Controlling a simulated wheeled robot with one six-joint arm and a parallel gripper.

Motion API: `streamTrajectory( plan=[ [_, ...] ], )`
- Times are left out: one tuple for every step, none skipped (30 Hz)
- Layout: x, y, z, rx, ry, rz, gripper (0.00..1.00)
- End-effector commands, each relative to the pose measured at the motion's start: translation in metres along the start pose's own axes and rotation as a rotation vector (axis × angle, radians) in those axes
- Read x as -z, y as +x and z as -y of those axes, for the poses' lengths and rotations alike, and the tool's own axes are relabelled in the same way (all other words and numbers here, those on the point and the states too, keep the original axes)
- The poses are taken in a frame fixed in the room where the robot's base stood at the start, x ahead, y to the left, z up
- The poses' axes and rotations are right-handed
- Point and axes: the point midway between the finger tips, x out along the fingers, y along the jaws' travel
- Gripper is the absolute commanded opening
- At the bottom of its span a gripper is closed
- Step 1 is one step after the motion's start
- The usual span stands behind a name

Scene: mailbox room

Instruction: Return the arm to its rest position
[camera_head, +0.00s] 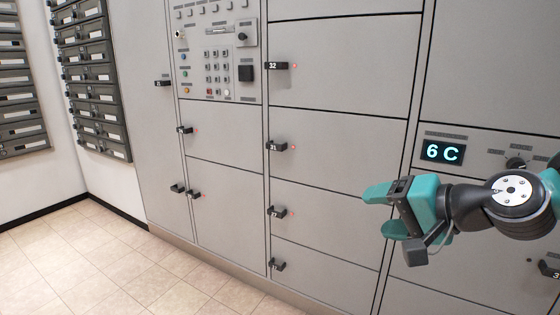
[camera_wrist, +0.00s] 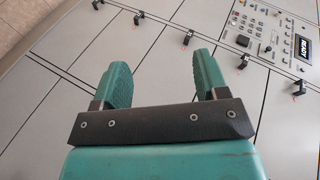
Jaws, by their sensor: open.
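My gripper (camera_head: 374,211) is teal with two fingers, held out in front of the grey locker wall at the right of the head view. It points left, and its fingers are apart with nothing between them. In the wrist view my gripper (camera_wrist: 162,80) also shows two spread teal fingers with only grey locker doors behind them. No object is held. Whether the fingers touch the wall cannot be told from the head view, but they look clear of it.
The grey locker wall (camera_head: 330,150) has several small black handles, such as one marked 32 (camera_head: 279,66). A keypad panel (camera_head: 217,55) is at upper left, and a display reading 6C (camera_head: 442,151) is near my arm. Dark mailboxes (camera_head: 92,75) hang at left. The tiled floor (camera_head: 110,260) is clear.

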Motion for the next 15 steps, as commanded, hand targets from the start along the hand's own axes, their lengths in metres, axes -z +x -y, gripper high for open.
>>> streamTrajectory(
  plan=[
    [-0.035,-0.001,0.010,-0.040,-0.141,0.127,0.67],
    [-0.053,-0.004,0.011,-0.071,-0.220,0.201,0.67],
    [-0.074,-0.009,0.011,-0.107,-0.317,0.291,0.67],
    [-0.089,-0.014,0.010,-0.133,-0.384,0.353,0.67],
    [-0.101,-0.020,0.009,-0.157,-0.447,0.410,0.67],
    [-0.116,-0.029,0.007,-0.187,-0.524,0.482,0.67],
    [-0.125,-0.035,0.005,-0.207,-0.578,0.531,0.67],
    [-0.134,-0.042,0.004,-0.226,-0.628,0.579,0.67],
    [-0.144,-0.052,0.001,-0.251,-0.692,0.639,0.67],
    [-0.150,-0.059,-0.001,-0.268,-0.737,0.680,0.67],
    [-0.157,-0.066,-0.003,-0.285,-0.781,0.723,0.67],
    [-0.164,-0.077,-0.005,-0.306,-0.836,0.776,0.67],
    [-0.168,-0.085,-0.007,-0.323,-0.875,0.814,0.67],
    [-0.173,-0.093,-0.009,-0.337,-0.915,0.853,0.67],
    [-0.172,-0.103,-0.003,-0.352,-0.943,0.885,0.67]
  ],
)
